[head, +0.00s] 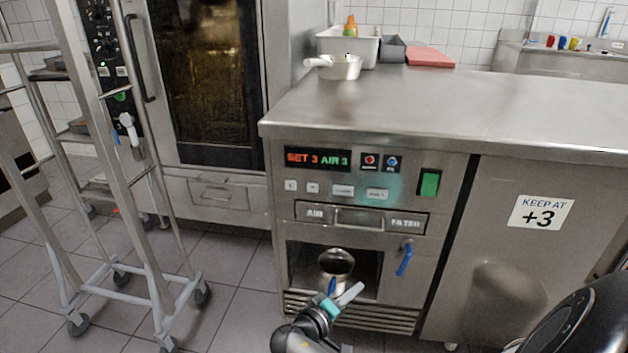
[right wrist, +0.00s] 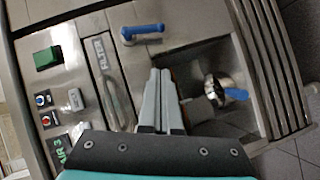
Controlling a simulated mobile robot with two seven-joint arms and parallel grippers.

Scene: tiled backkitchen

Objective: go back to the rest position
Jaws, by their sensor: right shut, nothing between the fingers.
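My right gripper (head: 350,293) comes in from the bottom of the head view, in front of the refrigerated counter's (head: 375,150) open recess. In the right wrist view its two grey fingers (right wrist: 163,95) lie together, shut, with nothing between them. A metal cup (head: 336,263) stands in the recess, partly hidden by the gripper in the head view. It also shows in the right wrist view (right wrist: 219,90), with a small blue part (right wrist: 236,95) beside it. A blue lever (head: 404,258) is on the front panel right of the recess. My left gripper is not in view.
A wheeled metal rack (head: 150,260) stands at the left, before an oven (head: 205,80). On the counter top are a pan (head: 345,68), a white tub (head: 365,47), a grey container (head: 392,48) and a red board (head: 429,57). The tiled floor (head: 235,275) between rack and counter is clear.

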